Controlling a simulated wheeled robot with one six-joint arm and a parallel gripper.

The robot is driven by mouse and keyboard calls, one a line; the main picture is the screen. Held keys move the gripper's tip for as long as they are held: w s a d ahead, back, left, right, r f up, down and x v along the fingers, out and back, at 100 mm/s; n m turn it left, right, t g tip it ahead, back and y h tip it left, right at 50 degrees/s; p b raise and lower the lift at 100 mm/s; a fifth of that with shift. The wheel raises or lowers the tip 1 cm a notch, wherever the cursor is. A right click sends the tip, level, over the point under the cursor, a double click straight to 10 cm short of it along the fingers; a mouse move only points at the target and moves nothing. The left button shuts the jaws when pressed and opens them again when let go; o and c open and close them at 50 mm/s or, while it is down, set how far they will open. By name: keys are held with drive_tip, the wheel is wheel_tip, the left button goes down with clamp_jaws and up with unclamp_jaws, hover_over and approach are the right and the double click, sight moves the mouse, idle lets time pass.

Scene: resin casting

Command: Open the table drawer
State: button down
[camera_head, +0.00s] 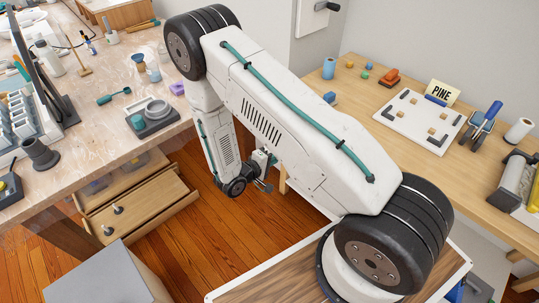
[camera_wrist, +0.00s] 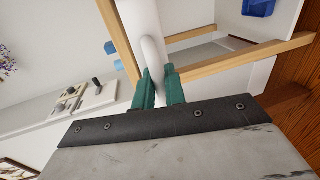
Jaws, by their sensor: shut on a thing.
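In the wrist view, my gripper (camera_wrist: 158,74) has its two green fingers closed on either side of a white rounded bar (camera_wrist: 148,38), which looks like a handle. Light wooden rails (camera_wrist: 240,58) and white panels show behind it. I cannot tell how far any drawer there is open. In the head view, my gripper (camera_head: 266,172) is low by the near left edge of the right wooden table (camera_head: 400,105), and its fingertips are too small to make out. Another wooden drawer (camera_head: 145,208) with two knobs shows under the left workbench (camera_head: 90,128).
The right table carries a white board (camera_head: 418,118), a PINE sign (camera_head: 442,92) and a clamp-like tool (camera_head: 482,122). A grey box (camera_head: 108,275) stands at the lower left. Wooden floor (camera_head: 215,240) is clear between the tables. A blue container (camera_wrist: 258,7) shows in the wrist view.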

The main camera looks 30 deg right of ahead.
drive_tip(key=shift+s+a, duration=0.1)
drive_tip(key=shift+a, duration=0.05)
drive_tip(key=c, duration=1.8)
unclamp_jaws()
drive_tip(key=v, duration=0.8)
